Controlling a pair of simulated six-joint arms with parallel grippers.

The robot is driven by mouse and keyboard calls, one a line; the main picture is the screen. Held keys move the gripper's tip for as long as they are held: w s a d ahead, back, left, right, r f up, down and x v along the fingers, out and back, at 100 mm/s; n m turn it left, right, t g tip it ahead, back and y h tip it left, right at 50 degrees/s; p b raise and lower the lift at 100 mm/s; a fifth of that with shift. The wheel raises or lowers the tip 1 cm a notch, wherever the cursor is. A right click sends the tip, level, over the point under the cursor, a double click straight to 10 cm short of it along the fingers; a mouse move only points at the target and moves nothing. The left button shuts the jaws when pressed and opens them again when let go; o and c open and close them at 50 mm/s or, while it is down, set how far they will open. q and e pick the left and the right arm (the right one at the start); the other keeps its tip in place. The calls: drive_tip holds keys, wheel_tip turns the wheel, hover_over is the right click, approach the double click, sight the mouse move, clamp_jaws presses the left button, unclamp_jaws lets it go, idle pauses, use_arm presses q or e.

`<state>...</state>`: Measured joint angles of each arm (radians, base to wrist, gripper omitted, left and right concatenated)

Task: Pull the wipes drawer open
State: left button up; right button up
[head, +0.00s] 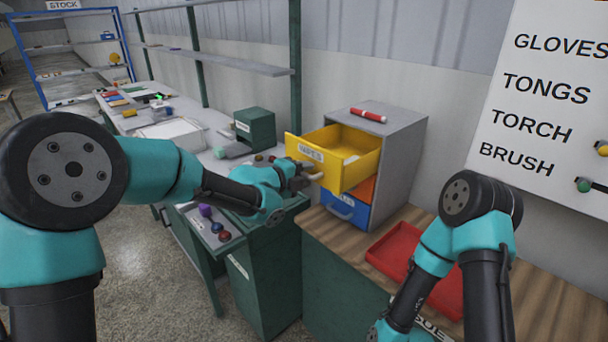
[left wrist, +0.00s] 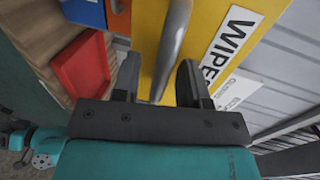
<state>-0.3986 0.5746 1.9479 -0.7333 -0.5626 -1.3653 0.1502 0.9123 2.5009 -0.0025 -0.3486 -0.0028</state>
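The yellow wipes drawer (head: 350,142) is the top drawer of a grey cabinet and stands pulled well out, its inside visible. Its front bears a "WIPES" label, which also shows in part on the yellow drawer front (left wrist: 205,15) in the left wrist view. A grey bar handle (left wrist: 172,45) runs along that front. My left gripper (head: 308,176) is at the handle. In the left wrist view its fingers (left wrist: 158,85) are apart, one on each side of the bar, with gaps visible. My right gripper is out of view; only its arm shows at lower right.
Below are an orange drawer (head: 366,189) and a blue drawer (head: 347,209), both shut. A red marker (head: 368,115) lies on the cabinet top (head: 385,117). A red tray (head: 392,249) sits on the wooden bench, near my right arm. A green box (head: 255,128) stands left of the cabinet.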

use_arm(q)
drive_tip(key=v, duration=1.7)
drive_tip(key=shift+a, duration=0.15)
drive_tip(key=shift+s, duration=0.15)
drive_tip(key=s+a+f+n+g+y, duration=0.1)
drive_tip(key=a+f+n+y, duration=0.25)
drive_tip(key=f+n, duration=0.75)
drive_tip(key=s+a+f+n+g+y, duration=0.15)
drive_tip(key=a+f+n, duration=0.3)
drive_tip(key=f, duration=1.15)
drive_tip(key=s+a+f+n+g+y, duration=0.1)
drive_tip(key=s+a+f+n+g, duration=0.2)
drive_tip(key=s+f+n, duration=0.4)
drive_tip(key=s+a+f+n+g+y, duration=0.2)
drive_tip(key=s+f+n, duration=0.5)
drive_tip(key=s+f, duration=0.5)
wheel_tip(320, 180, down, 2)
drive_tip(key=shift+s+a+f+n+g, duration=0.3)
drive_tip(key=shift+a+g, duration=0.2)
drive_tip(key=shift+g, duration=0.25)
